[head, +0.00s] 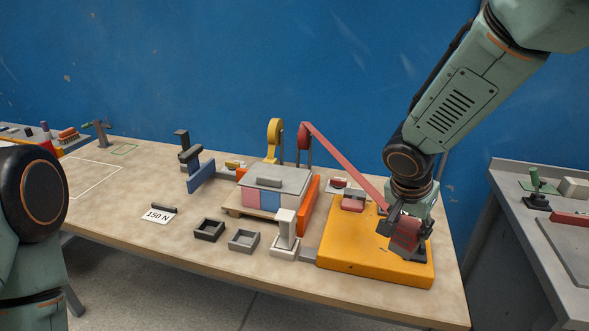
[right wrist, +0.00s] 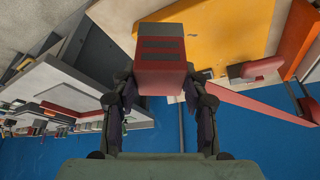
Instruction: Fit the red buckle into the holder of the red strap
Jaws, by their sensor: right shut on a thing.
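The red buckle (head: 405,235) is between the fingers of my right gripper (head: 408,222), over the right part of the yellow block (head: 350,255). In the right wrist view the buckle (right wrist: 162,55) is a red block with two dark slots, and the fingers (right wrist: 162,95) close on its sides. The red strap (head: 345,165) slopes from a red reel (head: 303,137) down to the gripper. A dark piece (head: 418,256) shows below the buckle; I cannot tell if they touch or if it is the holder. My left gripper is out of view.
A pinkish-red block (head: 353,202) sits on the yellow block's back left. The table's left front is mostly clear. A grey bench (head: 540,235) is at right.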

